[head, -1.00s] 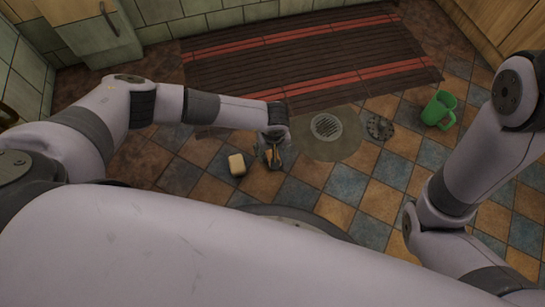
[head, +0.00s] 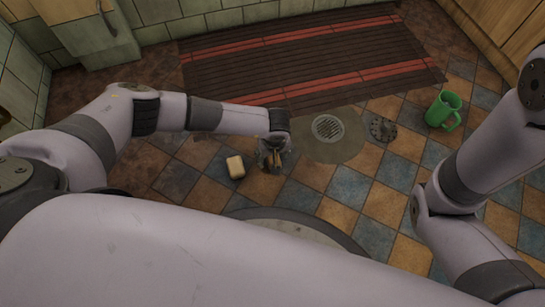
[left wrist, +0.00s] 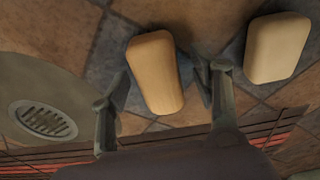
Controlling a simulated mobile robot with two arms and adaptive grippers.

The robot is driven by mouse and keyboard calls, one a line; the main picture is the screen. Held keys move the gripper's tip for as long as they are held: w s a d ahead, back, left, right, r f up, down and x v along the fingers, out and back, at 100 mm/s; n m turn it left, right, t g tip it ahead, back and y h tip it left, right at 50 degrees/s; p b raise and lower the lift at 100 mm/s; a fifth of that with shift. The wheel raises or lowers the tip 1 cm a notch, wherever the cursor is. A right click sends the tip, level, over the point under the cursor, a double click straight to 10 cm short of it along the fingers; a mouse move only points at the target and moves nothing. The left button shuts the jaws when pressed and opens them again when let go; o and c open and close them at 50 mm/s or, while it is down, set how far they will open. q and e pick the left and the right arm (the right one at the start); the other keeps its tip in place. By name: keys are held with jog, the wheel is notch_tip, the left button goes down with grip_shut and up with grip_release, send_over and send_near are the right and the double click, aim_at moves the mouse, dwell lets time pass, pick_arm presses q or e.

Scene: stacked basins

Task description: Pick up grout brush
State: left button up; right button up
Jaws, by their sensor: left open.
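The grout brush appears to be the tan, rounded wooden block (left wrist: 155,72) on the tiled floor in the left wrist view. My left gripper (left wrist: 163,80) is open, with one finger on each side of it and visible gaps beside the block. In the head view my left gripper (head: 272,160) points down at the floor and hides most of the brush; only a bit of tan shows between the fingers. I cannot tell how high the fingertips are above the tiles. My right arm is at the right of the head view, its gripper out of sight.
A pale block (head: 235,167), like soap or a sponge, lies close left of the gripper; it also shows in the left wrist view (left wrist: 277,47). Behind are a drain grate (head: 327,128), a dark round cover (head: 383,130), a green mug (head: 443,110) and a slatted mat (head: 300,62).

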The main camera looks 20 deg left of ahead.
pick_arm(q)
jog(key=shift+f, duration=0.1)
jog(key=shift+c, duration=0.2)
jog(key=c, duration=1.2)
